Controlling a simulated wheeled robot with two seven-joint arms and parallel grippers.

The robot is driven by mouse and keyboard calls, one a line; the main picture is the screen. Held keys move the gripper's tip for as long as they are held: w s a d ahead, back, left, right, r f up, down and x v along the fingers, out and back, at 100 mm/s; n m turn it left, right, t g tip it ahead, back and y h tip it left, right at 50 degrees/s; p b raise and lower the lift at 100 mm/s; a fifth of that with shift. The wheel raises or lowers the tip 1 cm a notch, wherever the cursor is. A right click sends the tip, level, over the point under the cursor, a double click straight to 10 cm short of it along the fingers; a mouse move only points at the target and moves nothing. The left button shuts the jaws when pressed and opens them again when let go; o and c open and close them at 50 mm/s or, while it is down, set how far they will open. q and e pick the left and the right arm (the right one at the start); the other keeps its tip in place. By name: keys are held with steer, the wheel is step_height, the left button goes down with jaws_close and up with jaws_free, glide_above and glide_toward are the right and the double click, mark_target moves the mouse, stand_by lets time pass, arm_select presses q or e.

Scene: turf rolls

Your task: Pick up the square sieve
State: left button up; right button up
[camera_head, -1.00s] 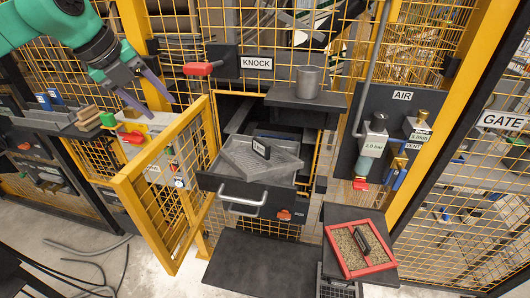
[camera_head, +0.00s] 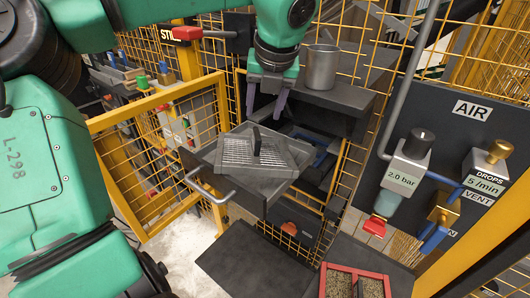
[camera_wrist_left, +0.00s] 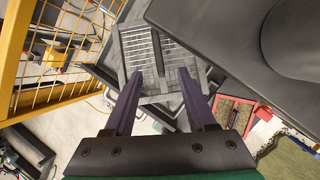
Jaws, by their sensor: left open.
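The square sieve (camera_head: 236,152) is a grey square tray with a slotted bottom and an upright black handle (camera_head: 256,141). It lies in the pulled-out drawer (camera_head: 262,189). In the left wrist view the sieve (camera_wrist_left: 139,46) lies beyond the fingertips, with its dark handle (camera_wrist_left: 158,52) between the fingers' lines. My left gripper (camera_head: 267,113) is open and empty, pointing down, above and slightly behind the handle in the head view. It also shows in the left wrist view (camera_wrist_left: 160,74), apart from the sieve. My right gripper is not in view.
A dark shelf (camera_head: 318,106) with a metal cup (camera_head: 321,68) stands right beside my left gripper. An open yellow mesh door (camera_head: 160,180) is at the left. A red-framed tray (camera_head: 374,284) sits at lower right. The AIR panel (camera_head: 440,110) is at the right.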

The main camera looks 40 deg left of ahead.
mark_target(257, 134)
arm_select(q)
steer(key=a+f, duration=0.1)
steer(key=a+f+p, duration=0.1)
steer(key=f, duration=0.1)
steer(key=shift+w+a+f, duration=0.15)
steer(key=shift+w+f, duration=0.05)
steer(key=shift+f, duration=0.1)
steer(key=f+p, duration=0.1)
steer(key=w+f+p, duration=0.1)
steer(key=f+p, duration=0.1)
steer(key=shift+w+a, duration=0.25)
steer(key=shift+a, duration=0.05)
steer(key=x, duration=0.1)
steer(key=p+x, duration=0.1)
steer(key=x, duration=0.1)
steer(key=shift+s+f, duration=0.1)
steer(key=shift+s, duration=0.15)
steer(key=shift+a+f, duration=0.2)
steer(key=shift+a, duration=0.05)
steer(key=shift+w+d, duration=0.1)
steer(key=shift+d, duration=0.1)
jaws_close()
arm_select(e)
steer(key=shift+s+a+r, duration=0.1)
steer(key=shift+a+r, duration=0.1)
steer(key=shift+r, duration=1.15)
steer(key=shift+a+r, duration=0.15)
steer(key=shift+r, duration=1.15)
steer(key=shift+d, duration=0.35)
